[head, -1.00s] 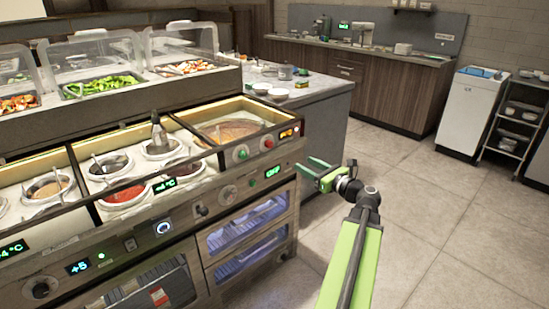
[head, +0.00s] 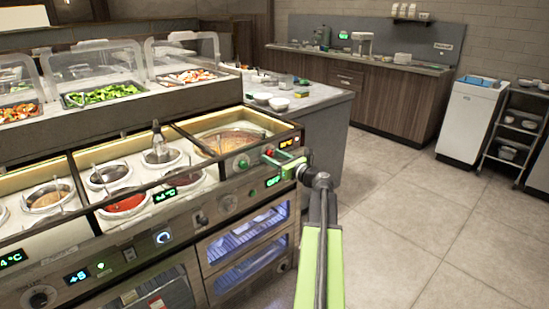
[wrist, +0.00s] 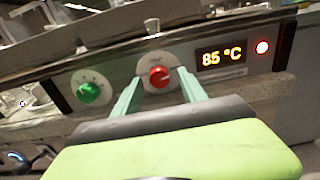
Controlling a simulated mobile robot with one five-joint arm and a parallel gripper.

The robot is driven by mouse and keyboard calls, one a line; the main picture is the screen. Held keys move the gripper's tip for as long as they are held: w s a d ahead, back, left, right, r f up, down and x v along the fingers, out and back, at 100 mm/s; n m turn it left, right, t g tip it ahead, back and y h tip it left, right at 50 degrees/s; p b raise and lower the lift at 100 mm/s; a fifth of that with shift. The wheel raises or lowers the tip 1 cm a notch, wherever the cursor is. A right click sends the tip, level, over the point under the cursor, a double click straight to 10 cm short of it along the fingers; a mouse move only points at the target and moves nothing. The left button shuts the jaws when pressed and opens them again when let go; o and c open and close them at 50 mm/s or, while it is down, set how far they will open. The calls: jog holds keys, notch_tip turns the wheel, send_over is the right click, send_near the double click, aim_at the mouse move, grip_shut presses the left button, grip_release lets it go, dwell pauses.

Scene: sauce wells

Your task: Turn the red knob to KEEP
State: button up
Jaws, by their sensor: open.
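The red knob (wrist: 159,77) sits on a round white dial plate on the counter's front panel, between the green knob and a lit display. In the head view the red knob (head: 268,150) is small and partly hidden by my gripper's fingers. My gripper (head: 272,156) is open and points at the panel. In the wrist view its two green fingers (wrist: 158,88) stand on either side of the red knob, with gaps visible. I cannot tell whether they reach the knob's depth. The dial lettering is too small to read.
A green knob (wrist: 90,92) is left of the red one. A display (wrist: 222,57) reading 85 °C and a red lamp (wrist: 262,47) are to the right. A sauce well (head: 230,138) lies behind the panel. The floor (head: 420,225) at right is clear.

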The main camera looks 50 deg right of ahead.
jog(key=shift+w, duration=0.1)
grip_shut()
jog(key=shift+d, duration=0.1)
jog(key=shift+n, duration=0.3)
jog(key=n, duration=0.2)
jog(key=shift+n, duration=0.3)
jog(key=n, duration=0.4)
jog(key=shift+n, duration=0.3)
jog(key=n, duration=0.4)
jog(key=shift+n, duration=2.1)
